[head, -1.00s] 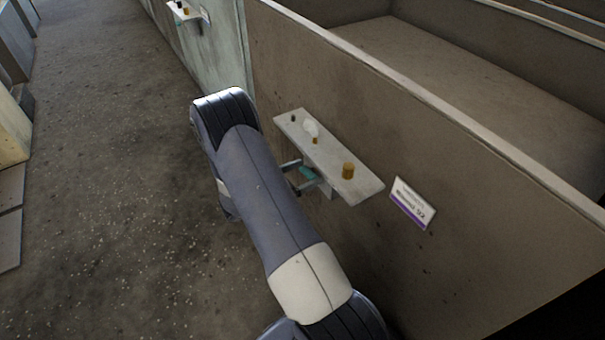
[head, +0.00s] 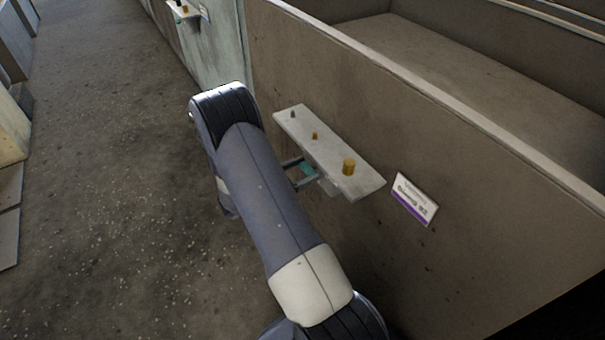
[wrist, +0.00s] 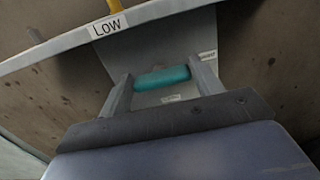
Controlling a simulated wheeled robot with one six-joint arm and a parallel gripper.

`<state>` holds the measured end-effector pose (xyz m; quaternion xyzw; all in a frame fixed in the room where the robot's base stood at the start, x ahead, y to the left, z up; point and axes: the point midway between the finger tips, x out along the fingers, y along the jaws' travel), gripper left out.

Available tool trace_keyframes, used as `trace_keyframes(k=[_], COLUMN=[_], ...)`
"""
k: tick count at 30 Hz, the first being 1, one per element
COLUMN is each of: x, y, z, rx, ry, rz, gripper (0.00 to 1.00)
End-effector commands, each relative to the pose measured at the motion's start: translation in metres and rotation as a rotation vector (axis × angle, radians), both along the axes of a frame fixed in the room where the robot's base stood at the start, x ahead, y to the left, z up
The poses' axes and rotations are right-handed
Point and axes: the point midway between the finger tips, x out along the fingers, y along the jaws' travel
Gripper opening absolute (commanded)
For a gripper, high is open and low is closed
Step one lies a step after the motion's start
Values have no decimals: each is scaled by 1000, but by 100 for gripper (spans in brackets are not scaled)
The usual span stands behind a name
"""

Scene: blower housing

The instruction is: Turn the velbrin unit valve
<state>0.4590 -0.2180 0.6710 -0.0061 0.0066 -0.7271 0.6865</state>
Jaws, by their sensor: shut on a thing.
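The valve's teal handle (head: 307,169) is under a narrow pale shelf on the wall. It also shows in the wrist view as a teal bar (wrist: 162,77) lying almost level. My gripper (head: 300,172) is below the shelf's left edge. Its two fingers are shut on the teal handle, one at each end, as the wrist view (wrist: 160,90) shows. The valve body behind the handle is mostly hidden. I cannot read the unit's name on the wall sign (head: 414,199) with certainty.
A similar shelf (head: 183,12) is farther along the wall. The floor (head: 110,200) left of my arm is clear.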

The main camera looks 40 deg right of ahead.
Motion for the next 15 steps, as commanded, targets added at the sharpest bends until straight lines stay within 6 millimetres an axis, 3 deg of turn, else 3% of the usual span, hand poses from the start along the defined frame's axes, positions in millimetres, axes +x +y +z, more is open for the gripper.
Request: trace_keyframes(k=[10, 11, 15], x=[0, 0, 0], y=[0, 0, 0], z=[0, 0, 0], rx=[-1, -1, -2], ry=[-35, -35, -34], rz=[0, 0, 0], gripper=[39, 63, 74])
